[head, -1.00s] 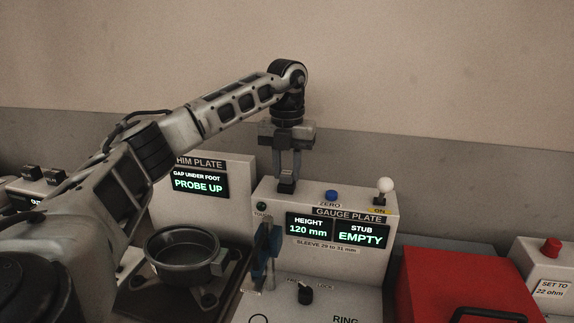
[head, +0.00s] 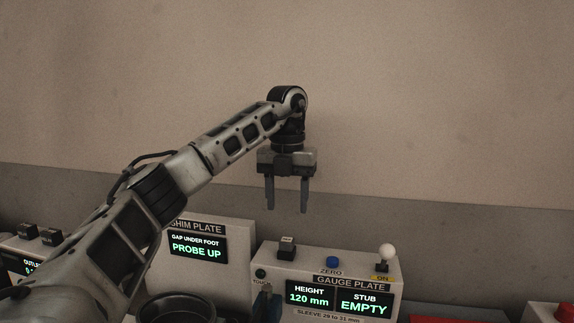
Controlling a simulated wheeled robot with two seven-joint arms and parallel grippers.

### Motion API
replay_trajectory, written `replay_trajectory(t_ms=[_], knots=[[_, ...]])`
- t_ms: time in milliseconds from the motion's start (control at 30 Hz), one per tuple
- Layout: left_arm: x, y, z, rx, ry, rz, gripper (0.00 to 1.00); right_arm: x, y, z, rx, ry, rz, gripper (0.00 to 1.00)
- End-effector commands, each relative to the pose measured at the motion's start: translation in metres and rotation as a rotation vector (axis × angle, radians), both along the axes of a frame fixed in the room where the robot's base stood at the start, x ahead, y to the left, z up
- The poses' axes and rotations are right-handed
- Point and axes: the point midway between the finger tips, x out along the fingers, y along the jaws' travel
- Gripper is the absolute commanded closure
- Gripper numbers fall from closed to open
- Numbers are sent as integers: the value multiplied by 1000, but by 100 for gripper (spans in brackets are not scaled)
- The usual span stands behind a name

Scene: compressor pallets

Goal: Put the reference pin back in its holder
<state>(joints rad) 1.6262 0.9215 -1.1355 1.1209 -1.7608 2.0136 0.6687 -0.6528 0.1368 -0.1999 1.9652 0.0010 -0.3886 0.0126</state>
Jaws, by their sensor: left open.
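My left gripper (head: 287,208) is open, its two fingers pointing down with nothing between them. It hangs above the gauge plate console (head: 270,257), clear of it. Directly below the fingers, on top of the console at its left end, stands a small dark block with a pale top (head: 287,247), which looks like the pin's holder. I cannot make out the reference pin itself; it may be inside that block. The console's displays (head: 338,298) read height 120 mm and stub empty. My right gripper is out of view.
A blue button (head: 333,262) and a white-knobbed lever (head: 387,256) stand on the console top, right of the block. The shim plate unit (head: 205,248) is to the left, with a dark round bowl (head: 178,308) before it.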

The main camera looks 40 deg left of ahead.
Motion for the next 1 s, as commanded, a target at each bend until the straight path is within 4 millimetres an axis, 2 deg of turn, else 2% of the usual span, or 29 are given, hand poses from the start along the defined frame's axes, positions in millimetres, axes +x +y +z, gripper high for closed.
replay_trajectory(t_ms=[33, 100, 400, 600, 1000], knots=[[0, 0, 22, 1, -4, 1, 48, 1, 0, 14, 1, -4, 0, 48], [0, 0, 36, 2, -4, 1, 48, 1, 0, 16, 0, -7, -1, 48], [0, 0, 69, 1, 0, -1, 48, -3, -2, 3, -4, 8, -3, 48], [0, 0, 77, 0, 0, 0, 48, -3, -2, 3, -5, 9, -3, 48], [0, 0, 77, 0, 1, 0, 48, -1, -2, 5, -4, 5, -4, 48]])
